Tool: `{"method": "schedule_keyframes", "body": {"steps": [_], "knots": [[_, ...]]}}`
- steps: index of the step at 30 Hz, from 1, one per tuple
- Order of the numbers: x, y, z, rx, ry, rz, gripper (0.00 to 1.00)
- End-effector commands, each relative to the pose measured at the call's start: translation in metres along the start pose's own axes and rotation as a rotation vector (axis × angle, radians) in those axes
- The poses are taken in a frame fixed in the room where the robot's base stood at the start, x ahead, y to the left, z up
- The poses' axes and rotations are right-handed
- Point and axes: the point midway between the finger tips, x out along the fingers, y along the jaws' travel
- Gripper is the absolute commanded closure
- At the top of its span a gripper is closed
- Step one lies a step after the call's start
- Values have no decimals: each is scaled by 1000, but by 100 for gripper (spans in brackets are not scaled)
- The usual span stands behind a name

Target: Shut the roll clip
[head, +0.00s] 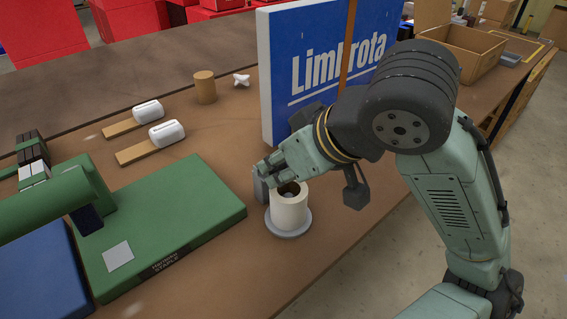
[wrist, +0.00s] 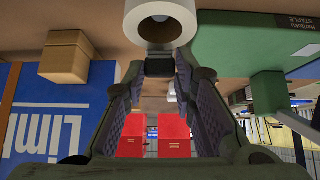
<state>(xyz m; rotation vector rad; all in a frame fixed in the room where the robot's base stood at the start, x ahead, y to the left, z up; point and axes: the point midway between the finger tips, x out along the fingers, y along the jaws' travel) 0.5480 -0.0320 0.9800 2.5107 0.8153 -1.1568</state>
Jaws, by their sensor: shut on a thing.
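A white roll (head: 289,207) stands upright on a round grey base (head: 288,231) near the table's right edge. It also shows at the top of the wrist view (wrist: 162,30). A grey upright piece (head: 260,186), apparently the roll clip, stands beside the roll on its left. My gripper (head: 267,167) reaches in from the right, above and behind the roll. In the wrist view a dark block (wrist: 158,66), probably part of the clip, sits between my fingertips, and my gripper is shut on it. My fingers partly hide the clip, so its exact angle is unclear.
A blue Limbrota lightbox (head: 330,65) stands close behind my gripper. A green stapler base (head: 165,225) lies left of the roll. Two white pieces on wooden strips (head: 165,134) and a tan cylinder (head: 204,87) are farther back. The table front beside the roll is clear.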

Motion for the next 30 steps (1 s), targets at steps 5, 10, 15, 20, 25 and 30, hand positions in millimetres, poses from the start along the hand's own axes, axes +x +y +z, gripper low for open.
{"method": "schedule_keyframes", "body": {"steps": [5, 10, 15, 20, 25, 30], "knots": [[0, 0, 0, 0, 0, 0, 100], [0, 0, 0, 0, -1, 0, 64], [0, 0, 0, 0, -1, 0, 55], [0, 0, 0, 0, -1, 0, 55], [-4, 0, 0, 0, -1, 1, 55], [-29, 1, -1, 1, 0, 4, 55]]}}
